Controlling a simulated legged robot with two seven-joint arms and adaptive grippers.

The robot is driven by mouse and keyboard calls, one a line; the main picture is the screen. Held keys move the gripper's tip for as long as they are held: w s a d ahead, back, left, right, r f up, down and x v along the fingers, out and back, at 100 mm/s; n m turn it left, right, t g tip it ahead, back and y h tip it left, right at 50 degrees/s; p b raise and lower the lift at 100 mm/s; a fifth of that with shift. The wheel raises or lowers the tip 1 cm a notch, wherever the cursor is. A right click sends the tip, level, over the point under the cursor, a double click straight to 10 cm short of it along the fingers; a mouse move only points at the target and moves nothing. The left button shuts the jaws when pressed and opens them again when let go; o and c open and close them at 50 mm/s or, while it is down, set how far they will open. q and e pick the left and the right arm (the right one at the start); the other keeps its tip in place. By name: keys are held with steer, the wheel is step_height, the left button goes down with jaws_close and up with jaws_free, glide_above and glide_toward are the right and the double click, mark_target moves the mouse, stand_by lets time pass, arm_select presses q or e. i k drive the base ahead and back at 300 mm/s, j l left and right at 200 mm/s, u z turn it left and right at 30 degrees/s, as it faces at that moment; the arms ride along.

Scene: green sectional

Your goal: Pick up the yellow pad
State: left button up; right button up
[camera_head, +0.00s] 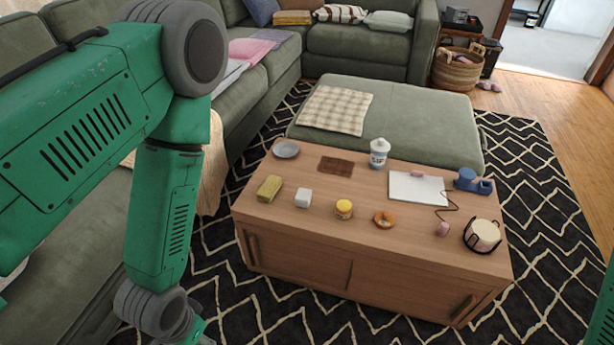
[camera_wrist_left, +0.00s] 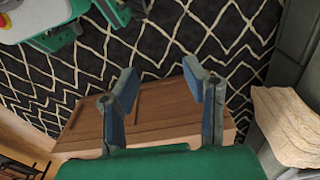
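The yellow pad (camera_head: 269,188), a small mustard-yellow block, lies flat on the left end of the wooden coffee table (camera_head: 300,240) in the head view. My left arm comes down on the left of that view, and its gripper is cut off at the bottom edge, apart from the pad. In the left wrist view my left gripper (camera_wrist_left: 163,82) is open, its two blue-grey fingers apart with nothing between them. The wooden table (camera_wrist_left: 160,105) shows behind the fingers; the pad is not visible there. My right gripper is out of view.
Near the pad are a white cube (camera_head: 303,198), a yellow-lidded jar (camera_head: 344,209) and a grey dish (camera_head: 286,149). A brown mat (camera_head: 336,166), white bottle (camera_head: 378,153) and doughnut-like item (camera_head: 384,219) are farther right. The green sofa (camera_head: 60,250) borders the left side.

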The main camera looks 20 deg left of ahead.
mark_target(271, 187)
steer(key=i+u, duration=0.15)
steer(key=i, duration=0.85)
